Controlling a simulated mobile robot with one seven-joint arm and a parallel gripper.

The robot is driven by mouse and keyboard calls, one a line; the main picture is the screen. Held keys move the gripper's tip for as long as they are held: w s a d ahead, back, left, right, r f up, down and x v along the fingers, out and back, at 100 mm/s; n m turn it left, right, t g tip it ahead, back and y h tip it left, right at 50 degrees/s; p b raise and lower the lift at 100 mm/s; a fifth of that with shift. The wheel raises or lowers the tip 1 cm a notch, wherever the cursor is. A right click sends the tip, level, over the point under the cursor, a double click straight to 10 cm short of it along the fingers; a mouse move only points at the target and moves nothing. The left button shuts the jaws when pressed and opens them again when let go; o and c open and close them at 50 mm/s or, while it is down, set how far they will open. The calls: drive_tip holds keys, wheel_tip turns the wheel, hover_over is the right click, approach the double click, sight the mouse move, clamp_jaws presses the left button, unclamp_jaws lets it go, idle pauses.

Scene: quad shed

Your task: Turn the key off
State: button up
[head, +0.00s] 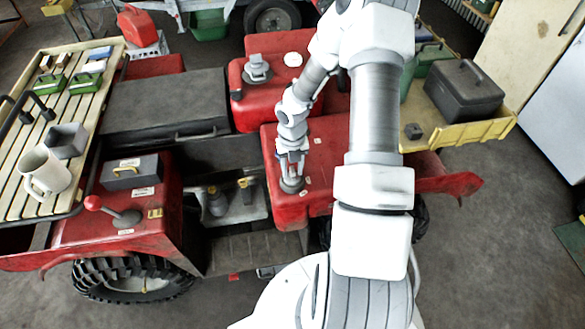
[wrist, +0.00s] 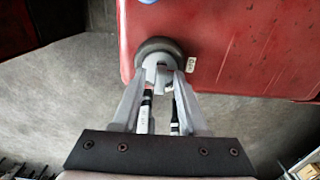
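The key (wrist: 162,62) is a small light-grey piece standing on a round dark base on the red body panel, seen in the wrist view. In the head view its round base (head: 291,186) shows on the red panel just below my gripper (head: 292,160). My gripper points down at the key, and in the wrist view its two fingertips (wrist: 163,76) lie one on each side of it with no clear gap. It looks shut on the key. The fingers hide part of the key, and its exact angle is hard to tell. A small white label (wrist: 191,65) is beside the base.
A red-knobbed lever (head: 93,203) stands on the left red fender. A slatted wooden rack (head: 20,195) with a mug is at far left. A yellow tray (head: 470,135) is at right.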

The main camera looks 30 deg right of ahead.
drive_tip(key=shift+r, duration=0.1)
wheel_tip(320, 180, up, 8)
drive_tip(key=p, duration=0.7)
idle(0.4)
